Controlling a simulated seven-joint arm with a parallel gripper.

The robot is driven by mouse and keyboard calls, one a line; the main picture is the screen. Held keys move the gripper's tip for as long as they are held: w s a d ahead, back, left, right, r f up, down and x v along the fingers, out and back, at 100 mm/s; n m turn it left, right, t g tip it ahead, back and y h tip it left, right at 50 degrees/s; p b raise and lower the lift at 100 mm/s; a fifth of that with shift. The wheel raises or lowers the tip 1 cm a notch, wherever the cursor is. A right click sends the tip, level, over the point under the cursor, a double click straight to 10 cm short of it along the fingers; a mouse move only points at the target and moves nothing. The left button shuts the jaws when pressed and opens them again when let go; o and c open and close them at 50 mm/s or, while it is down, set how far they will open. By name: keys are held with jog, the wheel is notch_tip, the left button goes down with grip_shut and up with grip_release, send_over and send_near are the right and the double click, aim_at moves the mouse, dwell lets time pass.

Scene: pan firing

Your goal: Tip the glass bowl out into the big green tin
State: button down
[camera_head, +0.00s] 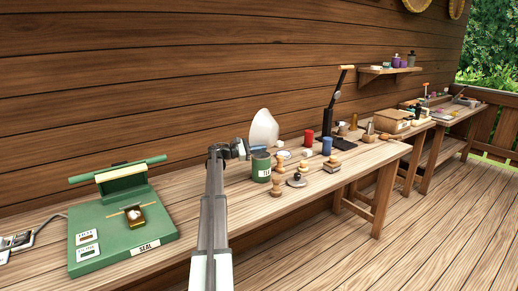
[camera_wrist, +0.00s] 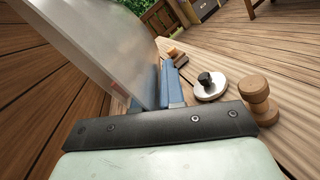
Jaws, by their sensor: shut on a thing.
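My gripper (camera_head: 243,150) is shut on the glass bowl (camera_head: 264,130), a pale, cloudy bowl. The bowl is held tilted steeply, almost on its side, just above the big green tin (camera_head: 261,167). The tin cannot be made out there. The bowl's contents and the inside of the tin are hidden.
Wooden stampers (camera_head: 277,185) and a white-and-black knobbed piece (camera_head: 297,180) stand right of the tin. A red cylinder (camera_head: 309,138), a blue one (camera_head: 327,146) and a black lever press (camera_head: 338,110) stand behind. A green sealing machine (camera_head: 120,225) is at left.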

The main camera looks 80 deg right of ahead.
aim_at(257, 133)
jog(key=shift+s+a+r+m+t+y, duration=0.1)
jog(key=shift+s+r+m+t+y, duration=0.15)
jog(key=shift+m+t, duration=0.35)
jog(key=shift+s+a+r+m+t+y, duration=0.1)
jog(key=shift+r+m+t+y, duration=0.1)
jog(key=shift+m+t, duration=0.35)
jog(key=shift+s+r+m+t, duration=0.1)
jog(key=shift+r+m+t, duration=0.1)
jog(key=shift+m+t, duration=0.4)
jog(key=shift+s+r+m+t, duration=0.15)
jog(key=shift+m+t, duration=0.2)
jog(key=shift+t, duration=0.3)
jog(key=shift+m+t, duration=0.8)
jog(key=shift+t, duration=0.4)
jog(key=t, duration=0.1)
jog(key=m+t, duration=0.2)
jog(key=shift+w+f+h, duration=0.15)
jog(key=shift+w+h, duration=0.1)
jog(key=shift+w+d+f+m+t+h, duration=0.15)
jog(key=shift+w+m+t, duration=0.1)
jog(key=shift+t, duration=0.35)
jog(key=shift+w+f+m+t+h, duration=0.15)
jog(key=shift+m+t, duration=0.1)
jog(key=shift+t, duration=0.35)
jog(key=shift+d+r, duration=0.1)
jog(key=shift+r, duration=2.35)
jog(key=shift+w, duration=0.15)
